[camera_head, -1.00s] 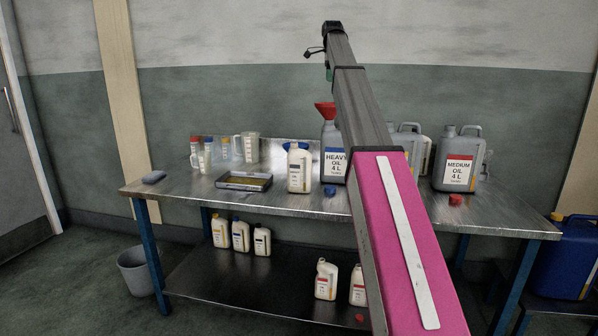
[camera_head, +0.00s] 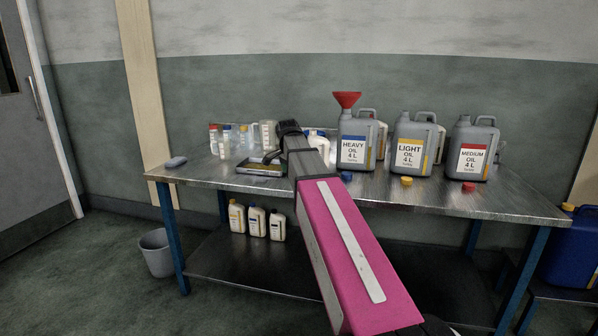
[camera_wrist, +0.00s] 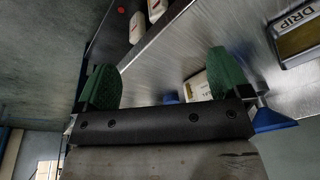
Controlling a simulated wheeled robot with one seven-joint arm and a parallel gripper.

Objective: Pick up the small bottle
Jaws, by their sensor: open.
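A small white bottle (camera_head: 316,142) stands on the bench top, mostly hidden behind my arm in the head view. Several more small white bottles stand on the lower shelf, among them one at the left (camera_head: 237,217) and one at the right (camera_head: 277,225). My gripper (camera_wrist: 160,78) shows in the wrist view with its two green fingers wide apart and nothing between them. A pale bottle (camera_wrist: 194,88) shows beside the right finger, partly hidden by it. In the head view the fingers are hidden behind the dark end of my arm.
Heavy (camera_head: 355,150), light (camera_head: 408,155) and medium oil jugs (camera_head: 470,158) stand at the right of the bench (camera_head: 520,205); a red funnel (camera_head: 346,98) tops the heavy one. The drip tray (camera_head: 262,169) lies left of my arm. Loose caps lie along the front.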

